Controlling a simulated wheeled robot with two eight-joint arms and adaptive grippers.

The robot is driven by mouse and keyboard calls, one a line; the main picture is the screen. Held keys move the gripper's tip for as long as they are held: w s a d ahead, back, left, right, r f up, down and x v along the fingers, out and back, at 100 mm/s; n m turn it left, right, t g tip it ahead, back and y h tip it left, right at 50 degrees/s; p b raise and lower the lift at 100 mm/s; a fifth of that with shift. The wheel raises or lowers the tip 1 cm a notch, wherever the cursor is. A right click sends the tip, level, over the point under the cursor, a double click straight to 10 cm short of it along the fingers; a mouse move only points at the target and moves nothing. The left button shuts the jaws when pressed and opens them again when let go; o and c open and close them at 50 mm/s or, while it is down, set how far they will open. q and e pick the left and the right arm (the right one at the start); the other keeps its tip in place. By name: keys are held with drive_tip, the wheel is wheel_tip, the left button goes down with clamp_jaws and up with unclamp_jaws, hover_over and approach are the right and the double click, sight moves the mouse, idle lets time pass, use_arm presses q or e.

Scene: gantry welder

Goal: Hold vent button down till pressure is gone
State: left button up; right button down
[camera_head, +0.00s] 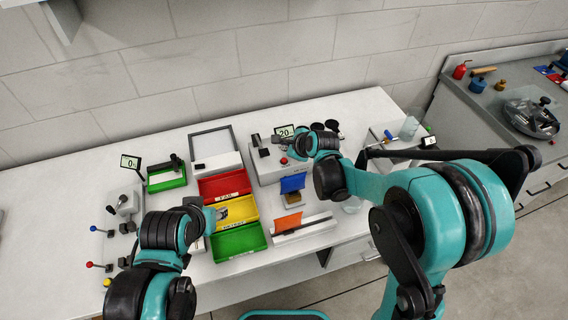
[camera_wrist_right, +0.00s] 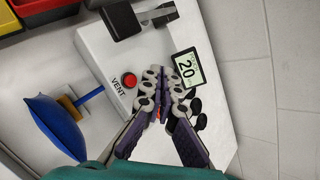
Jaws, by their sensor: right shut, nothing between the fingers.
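The red vent button (camera_wrist_right: 129,80) sits on a pale grey box with the word VENT printed beside it. In the head view the button (camera_head: 284,160) is a small red dot on the front of the box (camera_head: 266,170). My right gripper (camera_wrist_right: 164,98) is shut and empty over the box, to one side of the button, which is uncovered. My left gripper (camera_head: 212,217) is low over the bins; its fingers are too small to make out.
Red, yellow and green bins (camera_head: 238,240) stand left of the box. Another display (camera_head: 130,161) reads 0 at the left. Several dark round pieces (camera_wrist_right: 195,105) lie near the right fingers.

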sight(285, 161)
use_arm(q)
drive_tip(key=shift+f+b, duration=1.3)
drive_tip(key=shift+f, duration=0.35)
use_arm(e)
drive_tip(key=shift+f, duration=2)
use_arm(q)
drive_tip(key=shift+f+b, duration=0.4)
drive_tip(key=shift+f, duration=0.05)
use_arm(e)
drive_tip(key=shift+f, duration=0.45)
use_arm(q)
drive_tip(key=shift+f+b, duration=0.4)
drive_tip(key=shift+b, duration=0.05)
use_arm(e)
drive_tip(key=shift+f, duration=0.45)
use_arm(q)
drive_tip(key=shift+r+p, duration=0.65)
drive_tip(key=shift+p, duration=0.05)
use_arm(e)
drive_tip(key=shift+r, duration=0.95)
use_arm(q)
drive_tip(key=shift+r+p, duration=1.8)
drive_tip(key=shift+r, duration=0.05)
use_arm(e)
drive_tip(key=shift+r, duration=2.45)
